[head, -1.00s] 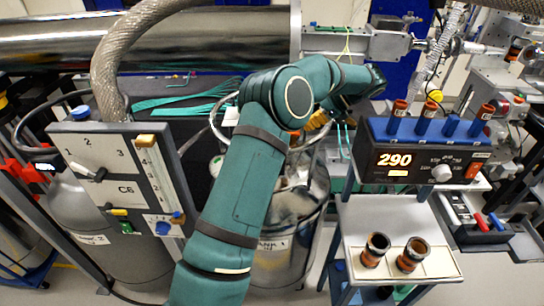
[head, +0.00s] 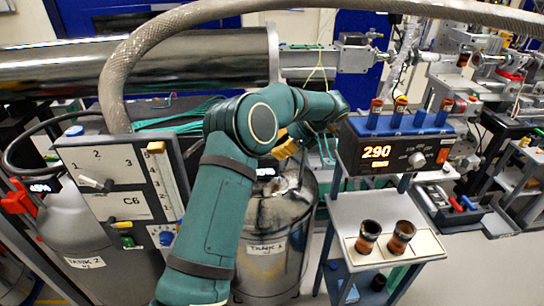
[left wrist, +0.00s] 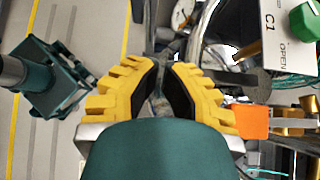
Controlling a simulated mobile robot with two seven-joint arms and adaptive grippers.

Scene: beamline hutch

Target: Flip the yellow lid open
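I cannot make out a yellow lid with certainty. My left gripper (head: 292,139) is above and behind the tank, partly hidden by my own arm. In the left wrist view its yellow fingers (left wrist: 161,68) are nearly together, with a thin gap and nothing seen held. An orange block (left wrist: 252,122) shows just right of the fingers, apparently beyond them. My right gripper is not in view.
A blue heater box (head: 350,128) reading 290 and a shelf with two brown cups (head: 368,236) are right. A C1 OPEN panel (left wrist: 262,50) has a green knob (left wrist: 304,22).

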